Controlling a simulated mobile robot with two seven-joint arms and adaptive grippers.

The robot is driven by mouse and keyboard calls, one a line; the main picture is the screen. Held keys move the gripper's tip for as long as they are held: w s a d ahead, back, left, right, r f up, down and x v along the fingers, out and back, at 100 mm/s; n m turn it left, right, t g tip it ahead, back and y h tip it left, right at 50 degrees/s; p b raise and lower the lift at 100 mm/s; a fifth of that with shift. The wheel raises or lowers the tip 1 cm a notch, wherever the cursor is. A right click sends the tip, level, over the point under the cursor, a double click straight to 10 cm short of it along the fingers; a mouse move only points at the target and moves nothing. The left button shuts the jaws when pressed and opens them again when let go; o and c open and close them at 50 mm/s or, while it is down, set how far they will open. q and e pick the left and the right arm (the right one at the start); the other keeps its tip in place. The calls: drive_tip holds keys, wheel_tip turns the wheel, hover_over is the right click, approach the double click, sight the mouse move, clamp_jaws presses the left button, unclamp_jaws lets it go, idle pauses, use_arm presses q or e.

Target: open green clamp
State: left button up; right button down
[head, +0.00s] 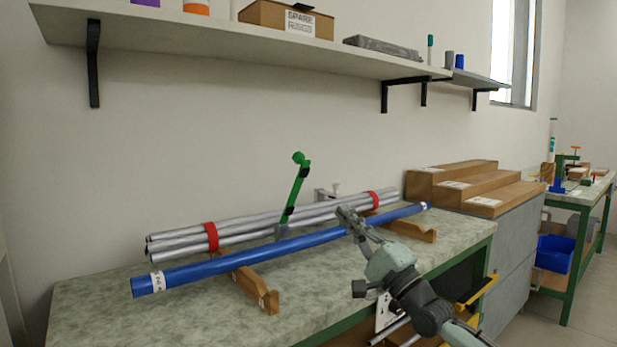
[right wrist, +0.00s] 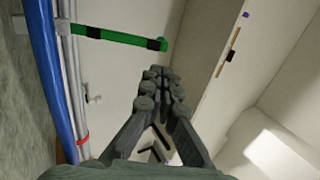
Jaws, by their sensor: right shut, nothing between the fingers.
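The green clamp (head: 294,190) is a green lever with a round knob on top. It stands up, leaning a little, from a grey base beside the rods. In the right wrist view the green clamp's lever (right wrist: 115,38) lies across the upper left, its knob end near the top middle. My right gripper (head: 345,211) is shut and empty, to the right of the lever and apart from it, in front of the rods in the picture. In the right wrist view its fingertips (right wrist: 160,78) are together, below the knob. My left gripper is not in view.
A long blue rod (head: 240,259) lies on wooden rests (head: 252,287) along the bench (head: 90,304). Silver rods (head: 255,226) with red bands lie behind it. Wooden steps (head: 500,204) stand at the right. A shelf (head: 220,42) hangs above. The bench's front left is clear.

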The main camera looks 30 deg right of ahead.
sight(307, 169)
use_arm(q)
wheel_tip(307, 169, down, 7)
drive_tip(key=p, duration=0.2)
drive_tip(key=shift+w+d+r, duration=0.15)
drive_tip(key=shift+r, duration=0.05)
use_arm(e)
drive_tip(key=x, duration=1.2)
drive_tip(key=shift+w+a+r, duration=0.1)
drive_tip(key=shift+w+r, duration=0.05)
drive_tip(key=shift+w, duration=0.15)
drive_tip(key=shift+w+r, duration=0.15)
